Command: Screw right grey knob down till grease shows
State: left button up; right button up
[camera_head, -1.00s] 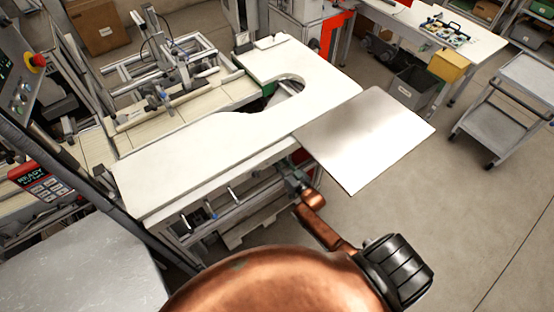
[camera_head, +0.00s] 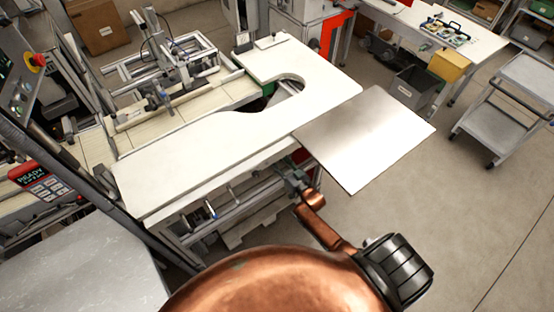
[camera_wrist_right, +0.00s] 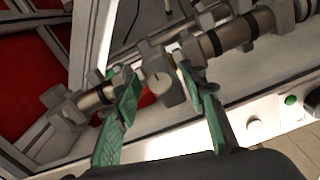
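A narrow gap seems to show at the left finger; contact at the right finger is unclear. In the head view my right gripper (camera_head: 297,183) is small and partly hidden under the front edge of the white worktable (camera_head: 190,165). No grease can be made out. My left gripper is not in view.
A metal plate (camera_head: 365,140) juts out from the worktable above my right arm. A cart (camera_head: 510,105) stands far right; the floor between is clear.

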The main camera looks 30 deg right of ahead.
jog(key=s, duration=1.2)
jog(key=shift+d, duration=0.45)
jog(key=shift+f, duration=0.1)
jog(key=s+f+g, duration=0.3)
jog(key=s+f, duration=0.3)
jog(key=f, duration=0.4)
jog(key=s+f+n+g+h, duration=0.1)
jog(key=s+f+g, duration=0.3)
jog(key=f, duration=0.6)
jog(key=s+f+g, duration=0.1)
jog(key=s+f, duration=0.6)
jog(key=f, duration=0.3)
jog(key=s+a+f+g, duration=0.1)
jog(key=s+f+g, duration=0.2)
jog(key=s, duration=0.7)
jog(key=s+a+f+n+g, duration=0.1)
jog(key=s+a+f+g, duration=0.1)
jog(key=s+f, duration=0.5)
jog(key=s+a+f+g+b, duration=0.1)
jog(key=s+f+g, duration=0.3)
jog(key=s, duration=0.8)
jog(key=shift+s+a+f+n, duration=0.3)
jog(key=shift+a+f+n, duration=0.1)
jog(key=shift+a+f, duration=0.3)
jog(key=shift+d, duration=0.1)
jog(key=shift+c, duration=0.6)
